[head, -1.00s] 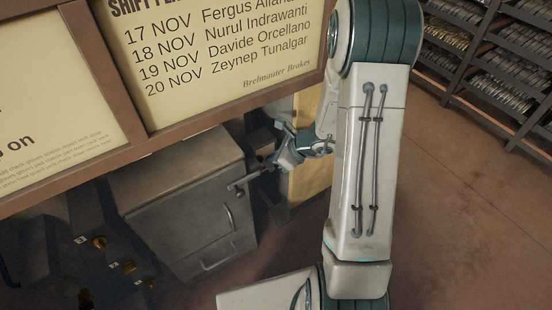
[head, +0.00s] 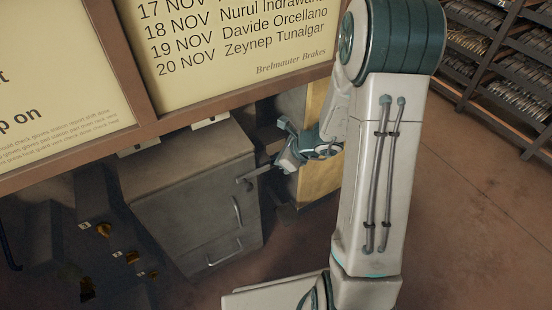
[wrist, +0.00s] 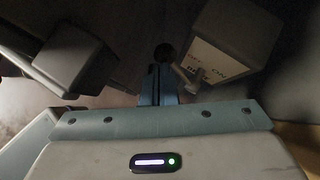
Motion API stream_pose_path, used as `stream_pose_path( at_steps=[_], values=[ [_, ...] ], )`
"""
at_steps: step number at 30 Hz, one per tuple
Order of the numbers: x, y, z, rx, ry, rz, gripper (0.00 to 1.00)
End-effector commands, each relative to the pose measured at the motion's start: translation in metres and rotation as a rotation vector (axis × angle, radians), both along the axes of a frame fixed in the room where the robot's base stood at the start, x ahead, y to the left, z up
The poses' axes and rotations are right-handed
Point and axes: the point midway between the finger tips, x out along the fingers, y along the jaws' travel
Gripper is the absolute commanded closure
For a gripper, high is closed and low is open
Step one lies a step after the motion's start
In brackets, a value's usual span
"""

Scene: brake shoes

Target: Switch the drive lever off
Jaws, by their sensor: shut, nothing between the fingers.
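In the wrist view a grey box (wrist: 236,32) at upper right carries a pale label with partly legible lettering, with "ON" at its right. A short grey lever (wrist: 197,78) sticks out in front of the label. My gripper (wrist: 158,82) shows as narrow blue fingers, shut and empty, just left of the lever; I cannot tell whether they touch it. In the head view my gripper (head: 278,163) is beside the grey cabinet's right edge, partly hidden by my own arm. The lever and its label cannot be made out there.
A grey cabinet (head: 185,205) with handles stands below the notice board (head: 145,60). Another dark box (wrist: 68,60) is at left in the wrist view.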

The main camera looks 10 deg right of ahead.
Motion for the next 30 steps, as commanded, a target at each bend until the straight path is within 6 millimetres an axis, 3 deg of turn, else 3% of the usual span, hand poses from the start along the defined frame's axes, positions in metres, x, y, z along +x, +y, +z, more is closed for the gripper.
stream_pose_path(
  at_steps=[14, 22, 24, 30],
  values=[
    [0.004, -0.016, 0.003, 0.000, 0.001, -0.001, 1.00],
    [-0.014, -0.045, 0.013, 0.000, 0.000, 0.002, 1.00],
    [-0.023, -0.048, 0.034, -0.001, -0.002, 0.005, 1.00],
    [-0.045, -0.062, 0.068, -0.001, -0.002, 0.006, 1.00]
  ],
)
